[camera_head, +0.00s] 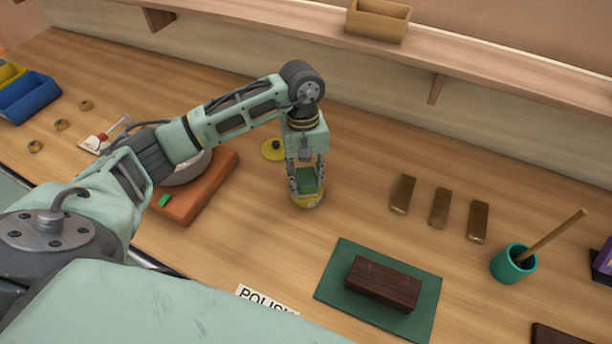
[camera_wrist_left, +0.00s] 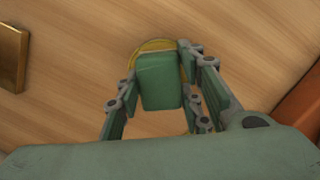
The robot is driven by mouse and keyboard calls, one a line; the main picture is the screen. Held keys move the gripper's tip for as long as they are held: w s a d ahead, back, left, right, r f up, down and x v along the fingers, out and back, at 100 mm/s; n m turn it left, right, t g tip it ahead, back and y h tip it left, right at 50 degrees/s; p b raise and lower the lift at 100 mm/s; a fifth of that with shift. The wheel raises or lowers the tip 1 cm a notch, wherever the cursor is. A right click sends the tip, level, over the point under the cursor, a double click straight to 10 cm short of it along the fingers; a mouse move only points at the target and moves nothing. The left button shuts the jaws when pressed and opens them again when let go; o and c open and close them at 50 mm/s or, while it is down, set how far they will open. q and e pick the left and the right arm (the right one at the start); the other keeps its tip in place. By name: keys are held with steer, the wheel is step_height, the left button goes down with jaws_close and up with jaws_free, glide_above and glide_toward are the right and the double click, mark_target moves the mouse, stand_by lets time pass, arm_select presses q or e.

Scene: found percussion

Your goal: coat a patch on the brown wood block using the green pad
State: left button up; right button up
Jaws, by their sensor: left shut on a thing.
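The brown wood block (camera_head: 383,283) lies on a green mat (camera_head: 338,268) at the lower middle right of the head view. My left gripper (camera_head: 306,186) points down, well to the upper left of the block, and is shut on the green pad (camera_head: 307,180). The pad is directly over or in a round yellow tin (camera_head: 305,202); whether it touches the contents cannot be told. The left wrist view shows the green pad (camera_wrist_left: 160,82) between the fingers, with the yellow tin's rim (camera_wrist_left: 150,45) behind it. My right gripper is not in view.
A yellow lid (camera_head: 272,150) with a dark knob lies beside the tin. A "POLISH" card (camera_head: 266,297) lies in front. Three brass bars (camera_head: 439,208) and a teal cup (camera_head: 512,264) with a stick stand to the right. An orange-brown board (camera_head: 192,207) is left. A shelf (camera_head: 470,60) overhangs the back.

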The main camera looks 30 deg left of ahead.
mark_target(306, 176)
arm_select(q)
steer(key=shift+s+f, duration=0.1)
steer(key=shift+f, duration=0.05)
stand_by(0.4)
steer(key=shift+f+b, duration=0.1)
steer(key=shift+b, duration=0.3)
stand_by(0.3)
steer(key=shift+s, duration=0.15)
stand_by(0.4)
steer(key=shift+w+r+p, duration=0.2)
steer(key=shift+r+p, duration=0.3)
steer(key=shift+r, duration=0.8)
steer(key=shift+r+p, duration=0.75)
steer(key=shift+r, duration=1.6)
